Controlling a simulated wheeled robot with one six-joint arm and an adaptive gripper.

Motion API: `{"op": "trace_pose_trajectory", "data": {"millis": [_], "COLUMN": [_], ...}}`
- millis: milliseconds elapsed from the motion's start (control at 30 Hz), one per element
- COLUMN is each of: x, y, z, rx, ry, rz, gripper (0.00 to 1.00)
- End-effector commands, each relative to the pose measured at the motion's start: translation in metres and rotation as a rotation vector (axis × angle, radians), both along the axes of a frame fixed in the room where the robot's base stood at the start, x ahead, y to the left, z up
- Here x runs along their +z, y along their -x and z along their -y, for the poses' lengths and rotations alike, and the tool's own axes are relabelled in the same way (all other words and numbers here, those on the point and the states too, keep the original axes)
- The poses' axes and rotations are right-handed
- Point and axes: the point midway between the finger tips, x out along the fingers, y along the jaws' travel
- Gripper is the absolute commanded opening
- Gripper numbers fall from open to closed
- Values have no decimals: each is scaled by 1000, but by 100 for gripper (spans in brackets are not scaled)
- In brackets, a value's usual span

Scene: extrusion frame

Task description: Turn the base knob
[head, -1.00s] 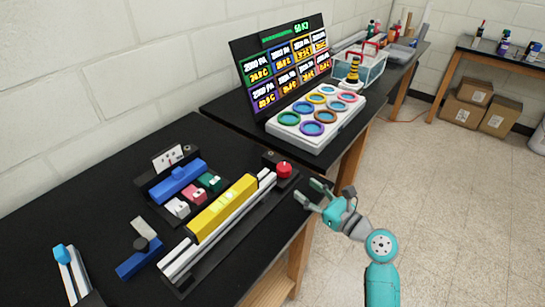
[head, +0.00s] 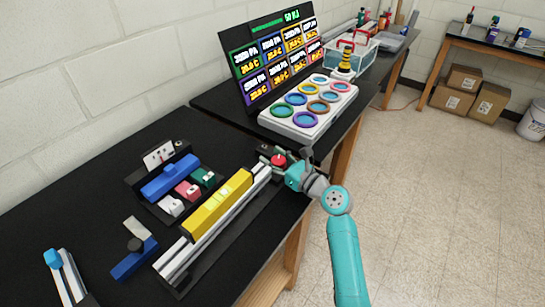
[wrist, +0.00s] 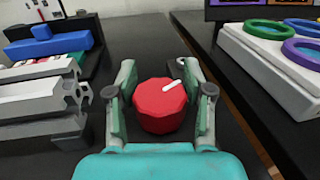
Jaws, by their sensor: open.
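The base knob is red with a white mark on its top. It sits at the far end of the extrusion frame (head: 222,203) in the head view (head: 278,160). In the wrist view the red knob (wrist: 161,104) stands between the two fingers of my gripper (wrist: 160,92), with the white mark pointing to the upper right. My gripper is open, one finger on each side of the knob. A gap shows on both sides. In the head view my gripper (head: 283,162) partly hides the knob and its mount.
A white tray with coloured rings (head: 308,110) stands beyond the knob, before a display board (head: 278,60). Grey rail ends (wrist: 50,105) lie close left of my gripper in the wrist view.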

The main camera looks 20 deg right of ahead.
Motion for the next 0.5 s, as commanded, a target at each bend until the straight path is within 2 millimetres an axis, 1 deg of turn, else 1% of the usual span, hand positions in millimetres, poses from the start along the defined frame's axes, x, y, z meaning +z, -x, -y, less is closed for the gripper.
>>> {"op": "trace_pose_trajectory", "data": {"millis": [100,333,367,400,467,500], "x": [0,0,0,0,0,0], "y": [-4,-4,-4,-4,-4,-4], "z": [-2,-2,-2,-2,-2,-2], "rx": [-1,-1,-1,-1,0,0], "ry": [0,0,0,0,0,0], "rz": [0,0,0,0,0,0], "gripper": [52,52,49,39,24,14]}}
